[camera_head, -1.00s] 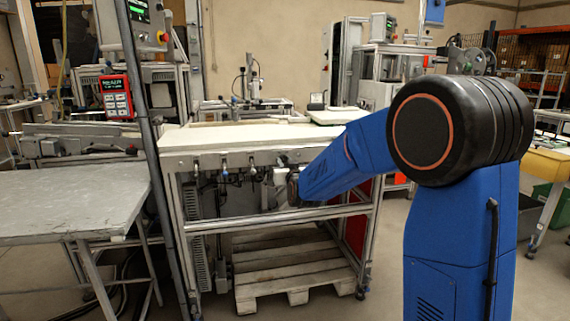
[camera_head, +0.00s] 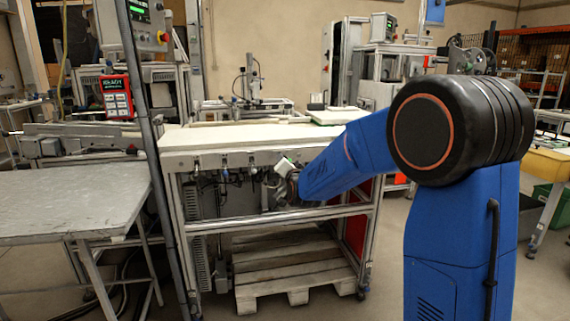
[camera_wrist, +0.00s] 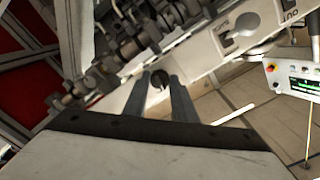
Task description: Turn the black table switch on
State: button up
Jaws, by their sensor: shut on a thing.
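In the wrist view, the black switch (camera_wrist: 158,78) shows as a small dark round knob on the pale front panel of the table. My gripper's (camera_wrist: 160,86) two grey fingers stand on either side of it, shut on it. The switch is hidden there behind my gripper and arm.
Several fittings and hoses (camera_wrist: 110,55) hang along the panel beside the switch. A lower frame rail (camera_head: 280,218) runs under my gripper, above a wooden pallet (camera_head: 290,275). A grey table (camera_head: 75,195) stands at the left.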

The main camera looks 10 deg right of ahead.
jog(key=m, duration=0.5)
jog(key=shift+m, duration=0.3)
dwell(0.4)
jog(key=o, duration=1)
jog(key=shift+o, duration=0.2)
jog(key=s, duration=1.7)
jog(key=shift+s, duration=0.25)
